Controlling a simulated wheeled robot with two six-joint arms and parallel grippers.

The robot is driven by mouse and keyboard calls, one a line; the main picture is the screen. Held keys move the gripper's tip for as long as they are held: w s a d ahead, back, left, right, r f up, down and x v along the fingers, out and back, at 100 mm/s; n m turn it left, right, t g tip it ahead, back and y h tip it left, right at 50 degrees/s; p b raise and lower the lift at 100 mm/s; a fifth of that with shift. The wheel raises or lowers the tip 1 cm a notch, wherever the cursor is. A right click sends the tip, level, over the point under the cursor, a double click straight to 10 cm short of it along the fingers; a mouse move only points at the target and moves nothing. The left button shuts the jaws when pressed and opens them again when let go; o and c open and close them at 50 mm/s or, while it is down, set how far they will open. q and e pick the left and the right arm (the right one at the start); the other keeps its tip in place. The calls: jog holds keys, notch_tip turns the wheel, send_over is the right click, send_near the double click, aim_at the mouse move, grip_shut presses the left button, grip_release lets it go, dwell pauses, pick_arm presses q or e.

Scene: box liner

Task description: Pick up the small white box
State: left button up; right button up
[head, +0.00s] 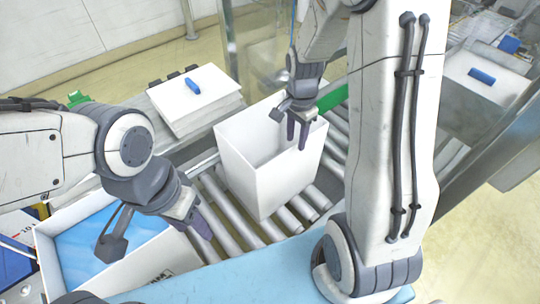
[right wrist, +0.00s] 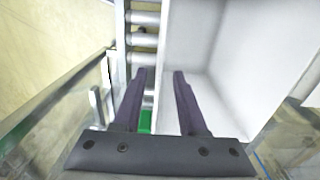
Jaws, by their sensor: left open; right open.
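The small white box (head: 258,177) stands upright and open at the top on the roller conveyor in the head view. My right gripper (head: 297,138) is open, with its fingers over the box's far right rim. In the right wrist view my right gripper (right wrist: 160,80) has its two fingers spread, with the wall of the white box (right wrist: 190,50) reaching up between them. Whether the fingers touch the wall I cannot tell. My left gripper (head: 203,222) is open and empty, above the rollers left of the box.
A white carton (head: 60,232) with a blue liner inside stands at the lower left. A stack of white sheets (head: 205,105) with a blue object (head: 193,86) on top lies behind the conveyor. Metal rollers (head: 232,222) show beside the box. A light blue surface (head: 270,266) runs along the front.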

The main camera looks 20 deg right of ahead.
aim_at(296, 145)
notch_tip(296, 145, down, 5)
jog(key=shift+r, duration=0.1)
jog(key=shift+s+f+p, duration=0.1)
jog(key=shift+f+p, duration=0.35)
jog(key=shift+f, duration=0.1)
jog(key=shift+f+p, duration=0.5)
jog(key=shift+f, duration=1.65)
grip_shut()
jog(key=shift+r, duration=0.1)
